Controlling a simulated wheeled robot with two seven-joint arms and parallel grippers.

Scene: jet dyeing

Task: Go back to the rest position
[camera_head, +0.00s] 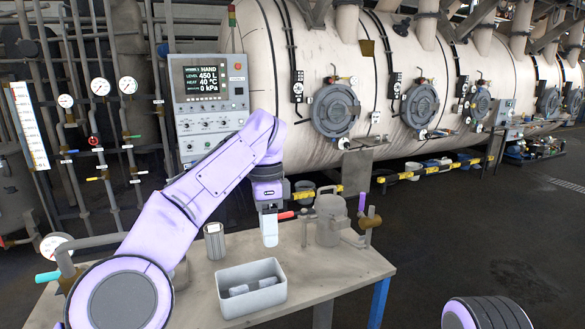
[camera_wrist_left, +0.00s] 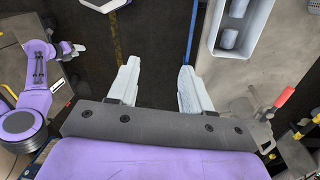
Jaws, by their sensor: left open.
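My left gripper (camera_head: 270,238) hangs pointing down over the workbench, just beyond the white tray and left of the grey lidded pot in the head view. In the left wrist view its two pale fingers (camera_wrist_left: 160,82) stand apart with nothing between them. My right arm's purple links show at the left of the left wrist view, with its gripper (camera_wrist_left: 76,48) small at their end; whether its fingers are apart is unclear. In the head view only a rounded part of that arm shows at the bottom right.
The workbench (camera_head: 340,268) carries the white tray (camera_head: 252,303) with grey pieces inside, a metal cup (camera_head: 214,241) and the grey lidded pot (camera_head: 330,219). A control panel (camera_head: 209,92) and large vessel (camera_head: 300,45) stand behind. Floor at the right is clear.

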